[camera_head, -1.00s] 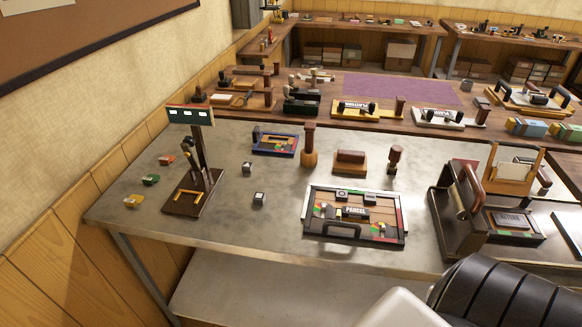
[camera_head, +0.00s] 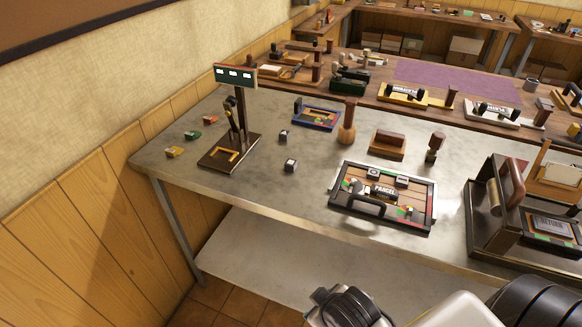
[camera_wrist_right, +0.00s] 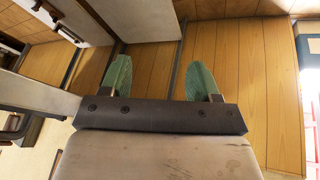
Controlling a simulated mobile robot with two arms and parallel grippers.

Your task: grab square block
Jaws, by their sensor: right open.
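Two small grey square blocks with pale tops sit on the metal table (camera_head: 262,210). The nearer block (camera_head: 290,166) lies right of the wooden stand; the farther block (camera_head: 284,136) is just behind it. My right gripper (camera_wrist_right: 158,78) shows in the right wrist view with its two green fingers spread apart and nothing between them. It faces wood panelling, away from the blocks. In the head view, part of my arm shows at the bottom edge, below the table's front edge. My left gripper is not in view.
A wooden stand with a green display (camera_head: 236,76) is left of the blocks. Small coloured pieces (camera_head: 191,135) lie farther left. A framed PARCEL tray (camera_head: 383,197), a wooden-handled stamp (camera_head: 347,124) and a press (camera_head: 505,207) are to the right. Bare metal lies around the blocks.

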